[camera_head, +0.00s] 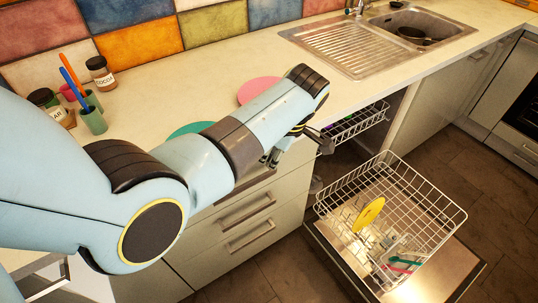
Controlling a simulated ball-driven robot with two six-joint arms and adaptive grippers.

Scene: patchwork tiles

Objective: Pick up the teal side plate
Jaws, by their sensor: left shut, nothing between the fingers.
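The teal side plate (187,131) lies on the counter, and my left arm hides much of it. Only a strip of its far edge shows above the arm. My left gripper (272,158) is to the right of the plate, near the counter's front edge, apart from the plate. Its fingers are shut and empty, partly hidden behind my arm. My right gripper is not in view.
A pink plate (260,90) lies behind my left arm. Jars (101,72) and a green cup (93,113) with pens stand at the left. A sink (405,30) is at the back right. An open dishwasher rack (435,197) holds a yellow plate (369,214) and cutlery.

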